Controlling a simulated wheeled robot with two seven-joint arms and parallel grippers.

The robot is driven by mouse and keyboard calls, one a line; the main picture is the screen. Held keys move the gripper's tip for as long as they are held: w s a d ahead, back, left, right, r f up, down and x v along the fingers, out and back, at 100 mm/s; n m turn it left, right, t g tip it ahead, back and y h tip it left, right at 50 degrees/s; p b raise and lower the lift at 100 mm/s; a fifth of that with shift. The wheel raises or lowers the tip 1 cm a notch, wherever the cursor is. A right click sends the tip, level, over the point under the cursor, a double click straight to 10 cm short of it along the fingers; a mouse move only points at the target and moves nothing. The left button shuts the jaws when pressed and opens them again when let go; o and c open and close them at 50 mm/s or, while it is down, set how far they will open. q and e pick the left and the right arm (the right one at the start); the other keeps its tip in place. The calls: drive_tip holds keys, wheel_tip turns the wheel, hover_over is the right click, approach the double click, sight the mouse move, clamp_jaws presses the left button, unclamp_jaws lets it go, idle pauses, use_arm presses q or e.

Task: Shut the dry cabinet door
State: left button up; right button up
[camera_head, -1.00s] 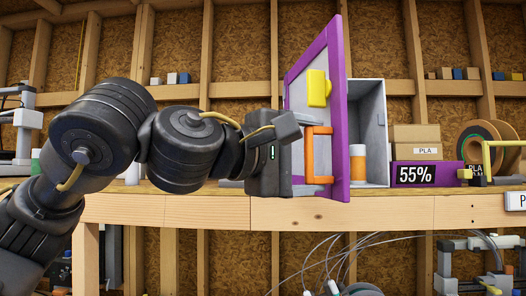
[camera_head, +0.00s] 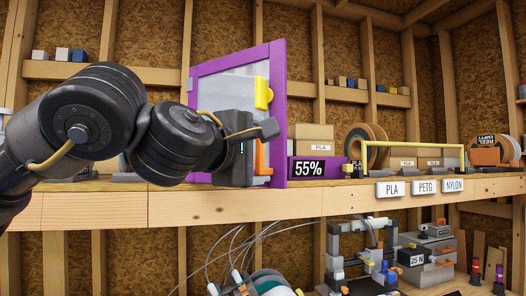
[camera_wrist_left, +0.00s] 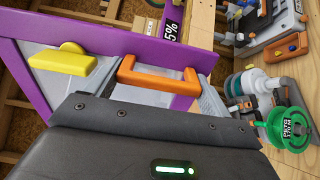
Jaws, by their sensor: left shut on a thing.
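The dry cabinet door (camera_head: 278,110) has a purple frame and a pale clear pane, and it faces me at a slant in the head view. Its frame also shows in the left wrist view (camera_wrist_left: 130,40). A yellow latch (camera_head: 263,94) sits above the orange handle (camera_head: 262,160). My left gripper (camera_head: 256,158) is shut on the handle, which spans between its fingers in the left wrist view (camera_wrist_left: 158,76). My right gripper is not in view.
Boxes, spools and a yellow rail (camera_head: 412,144) stand farther right. Printers and cables sit below the bench edge.

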use_arm(q)
drive_tip(key=shift+d, duration=0.15)
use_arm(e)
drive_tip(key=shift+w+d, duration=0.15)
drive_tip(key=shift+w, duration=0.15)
use_arm(q)
drive_tip(key=o, duration=1.3)
drive_tip(key=shift+d, duration=0.25)
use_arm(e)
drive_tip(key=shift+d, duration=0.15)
use_arm(q)
drive_tip(key=shift+a, duration=0.1)
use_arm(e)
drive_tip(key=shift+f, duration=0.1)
use_arm(q)
drive_tip(key=shift+s+a+f, duration=0.1)
drive_tip(key=shift+s+a, duration=0.1)
drive_tip(key=shift+a, duration=0.05)
drive_tip(key=b+v, duration=0.5)
drive_tip(key=v, duration=0.5)
drive_tip(key=shift+d, duration=0.15)
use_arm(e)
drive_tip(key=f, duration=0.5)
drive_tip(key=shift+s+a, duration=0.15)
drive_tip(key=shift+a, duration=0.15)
use_arm(q)
drive_tip(key=shift+d, duration=0.1)
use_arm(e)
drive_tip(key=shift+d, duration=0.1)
